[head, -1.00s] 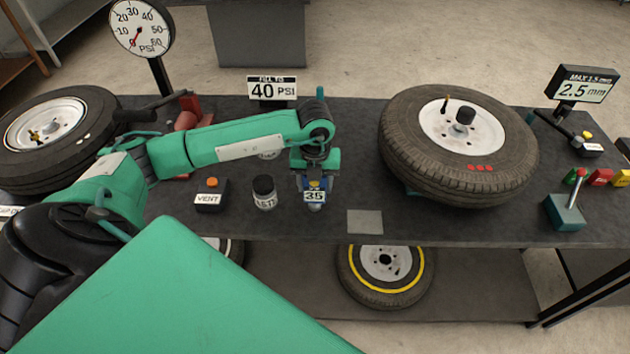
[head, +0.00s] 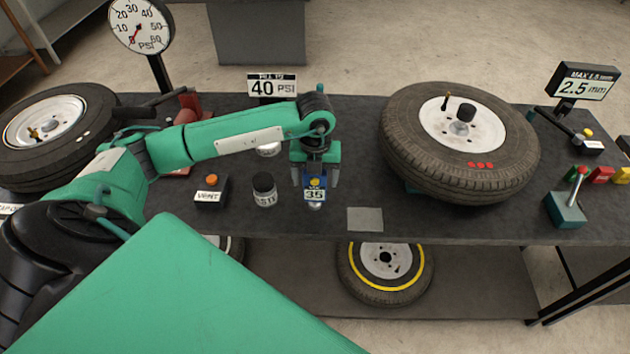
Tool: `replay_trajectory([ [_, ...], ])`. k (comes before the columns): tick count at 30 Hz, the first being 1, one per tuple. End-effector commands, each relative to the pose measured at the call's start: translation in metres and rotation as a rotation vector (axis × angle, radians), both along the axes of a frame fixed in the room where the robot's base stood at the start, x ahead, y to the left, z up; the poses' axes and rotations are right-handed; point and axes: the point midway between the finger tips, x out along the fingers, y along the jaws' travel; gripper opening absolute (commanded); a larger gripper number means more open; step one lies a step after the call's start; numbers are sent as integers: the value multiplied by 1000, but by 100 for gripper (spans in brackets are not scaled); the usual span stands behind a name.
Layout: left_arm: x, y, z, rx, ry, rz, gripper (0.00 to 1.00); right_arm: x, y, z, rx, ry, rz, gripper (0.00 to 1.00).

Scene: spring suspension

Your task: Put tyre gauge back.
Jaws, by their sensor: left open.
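My right gripper is not in view.
A jar (head: 264,190) and a vent button box (head: 211,191) stand left of the gauge. A grey square (head: 365,220) lies to its right, before the large tyre (head: 455,165). A 40 PSI sign (head: 272,88) stands behind. The bench's front edge is close.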

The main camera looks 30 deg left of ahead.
Motion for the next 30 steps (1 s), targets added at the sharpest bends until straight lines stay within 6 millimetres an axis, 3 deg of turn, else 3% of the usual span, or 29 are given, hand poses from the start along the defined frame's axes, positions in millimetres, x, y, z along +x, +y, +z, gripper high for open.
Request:
replay_trajectory([
  [9, 1, 0, 68, 0, -6, 0, 74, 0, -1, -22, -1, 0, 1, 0],
  [15, 1, 0, 95, 0, -2, 0, 74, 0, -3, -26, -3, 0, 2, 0],
  [30, 0, 0, 105, 0, 0, 0, 74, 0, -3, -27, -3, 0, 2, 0],
])
